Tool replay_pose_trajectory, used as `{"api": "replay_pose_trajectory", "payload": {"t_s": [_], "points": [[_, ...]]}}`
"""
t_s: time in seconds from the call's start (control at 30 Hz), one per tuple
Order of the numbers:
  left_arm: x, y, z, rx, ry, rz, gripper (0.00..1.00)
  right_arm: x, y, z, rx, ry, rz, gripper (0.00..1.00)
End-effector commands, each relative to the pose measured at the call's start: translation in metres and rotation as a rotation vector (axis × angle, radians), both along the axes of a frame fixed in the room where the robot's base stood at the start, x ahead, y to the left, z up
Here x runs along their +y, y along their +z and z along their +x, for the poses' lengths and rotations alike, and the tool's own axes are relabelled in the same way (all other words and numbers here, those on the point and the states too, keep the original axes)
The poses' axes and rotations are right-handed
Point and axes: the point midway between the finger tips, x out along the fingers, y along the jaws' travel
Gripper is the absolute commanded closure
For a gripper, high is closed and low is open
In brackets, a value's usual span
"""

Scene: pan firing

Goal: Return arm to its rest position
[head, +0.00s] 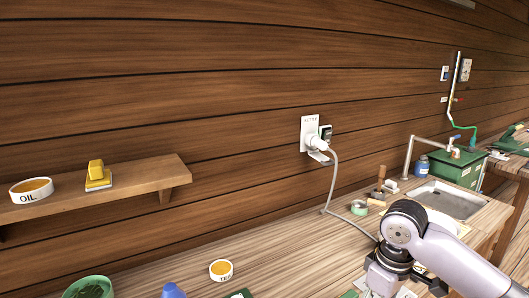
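My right arm (445,256) reaches in from the lower right over the wooden counter. Its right gripper (385,280) points down at the bottom edge of the head view. The fingertips are cut off or hidden there, so its opening and anything between the fingers cannot be made out. My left arm and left gripper are not in view.
A cable (333,180) hangs from a wall plug. A sink (450,200) lies behind my arm. A shelf (140,185) holds an oil dish (31,190).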

Motion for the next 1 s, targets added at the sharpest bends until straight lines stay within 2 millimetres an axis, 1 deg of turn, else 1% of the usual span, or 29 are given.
{"api": "replay_pose_trajectory", "payload": {"t_s": [0.03,0.17,0.3,0.47,0.6,0.7,0.8,0.9,1.0], "points": [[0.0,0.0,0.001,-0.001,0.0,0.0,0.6,0.005,-0.007,-0.002,-0.002,0.009,0.006,0.3],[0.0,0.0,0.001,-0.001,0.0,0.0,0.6,0.017,-0.022,-0.006,-0.013,0.03,0.021,0.3],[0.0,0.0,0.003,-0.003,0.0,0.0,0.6,0.034,-0.043,-0.014,-0.032,0.054,0.046,0.3],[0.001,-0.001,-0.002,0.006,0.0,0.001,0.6,0.057,-0.071,-0.028,-0.061,0.077,0.089,0.3],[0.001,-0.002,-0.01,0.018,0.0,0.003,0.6,0.084,-0.103,-0.05,-0.1,0.079,0.153,0.3],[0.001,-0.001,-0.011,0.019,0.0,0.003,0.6,0.101,-0.123,-0.069,-0.137,0.055,0.206,0.3],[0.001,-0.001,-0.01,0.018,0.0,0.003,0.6,0.11,-0.139,-0.089,-0.173,0.008,0.247,0.3],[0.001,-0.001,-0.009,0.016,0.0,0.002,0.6,0.112,-0.153,-0.11,-0.206,-0.061,0.272,0.3],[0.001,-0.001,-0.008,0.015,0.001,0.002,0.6,0.105,-0.165,-0.132,-0.234,-0.145,0.274,0.3]]}}
